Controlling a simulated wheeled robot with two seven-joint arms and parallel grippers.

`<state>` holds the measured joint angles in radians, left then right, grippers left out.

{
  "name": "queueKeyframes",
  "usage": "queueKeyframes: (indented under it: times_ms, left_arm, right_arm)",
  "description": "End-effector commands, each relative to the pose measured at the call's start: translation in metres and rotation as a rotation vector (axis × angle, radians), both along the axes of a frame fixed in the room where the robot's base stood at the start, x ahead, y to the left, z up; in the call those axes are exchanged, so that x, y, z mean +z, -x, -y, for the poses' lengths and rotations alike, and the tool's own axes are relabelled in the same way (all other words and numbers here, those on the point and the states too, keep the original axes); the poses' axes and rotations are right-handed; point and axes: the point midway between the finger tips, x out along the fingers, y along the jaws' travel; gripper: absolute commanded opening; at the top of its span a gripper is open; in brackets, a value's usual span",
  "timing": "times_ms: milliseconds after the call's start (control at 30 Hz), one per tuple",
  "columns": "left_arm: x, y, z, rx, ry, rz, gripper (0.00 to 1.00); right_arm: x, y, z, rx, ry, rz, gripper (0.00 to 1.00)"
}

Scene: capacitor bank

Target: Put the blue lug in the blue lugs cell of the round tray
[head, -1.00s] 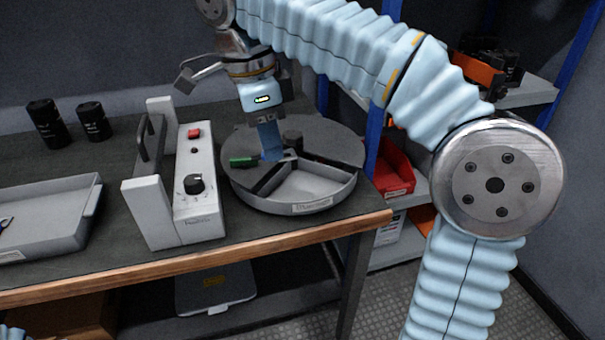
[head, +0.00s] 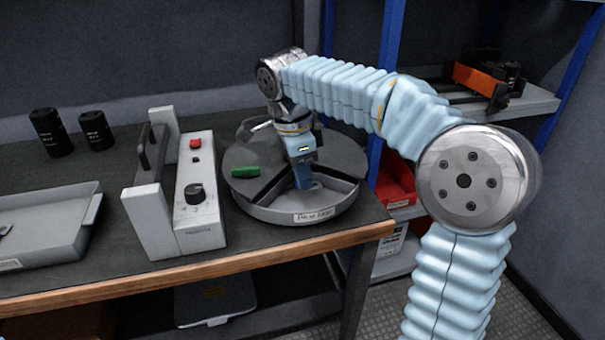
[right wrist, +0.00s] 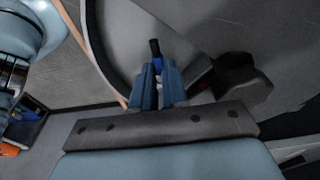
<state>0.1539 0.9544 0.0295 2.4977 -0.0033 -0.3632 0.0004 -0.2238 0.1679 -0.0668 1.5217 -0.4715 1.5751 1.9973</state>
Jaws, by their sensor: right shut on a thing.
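The round grey tray (head: 262,212) stands on the bench, with an open front cell (head: 268,203) that bears a white label. The label is too small to read surely. My right gripper (head: 304,185) points down at this front cell, with its tips at or just above it. In the right wrist view its blue fingers (right wrist: 158,90) are shut on the small blue lug (right wrist: 158,64), which has a dark end sticking out past the tips. In the head view the lug is hidden or too small to tell. My left gripper is out of view.
A green piece (head: 245,171) lies on the tray's left top. A white control box (head: 199,200) with a handle stands close to the tray's left. A grey bin (head: 60,245) lies at far left, with two black cylinders (head: 96,130) behind. A red bin (head: 395,190) is to the right.

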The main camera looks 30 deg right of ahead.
Motion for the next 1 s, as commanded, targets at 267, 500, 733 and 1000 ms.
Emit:
queueKeyframes:
  times_ms: [267, 500, 733, 1000]
  left_arm:
    - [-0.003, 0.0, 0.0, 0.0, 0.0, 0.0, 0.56]
    - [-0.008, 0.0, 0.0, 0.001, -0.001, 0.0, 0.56]
    - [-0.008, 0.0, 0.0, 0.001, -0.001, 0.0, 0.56]
    - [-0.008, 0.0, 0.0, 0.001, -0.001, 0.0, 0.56]
  right_arm:
    - [-0.004, 0.0, 0.0, 0.0, 0.0, 0.0, 0.0]
    - [-0.012, 0.0, 0.0, 0.0, 0.0, 0.0, 0.0]
    - [-0.011, 0.0, 0.0, 0.0, 0.0, 0.0, 0.28]
    - [-0.011, 0.0, 0.0, 0.0, 0.0, 0.0, 0.38]
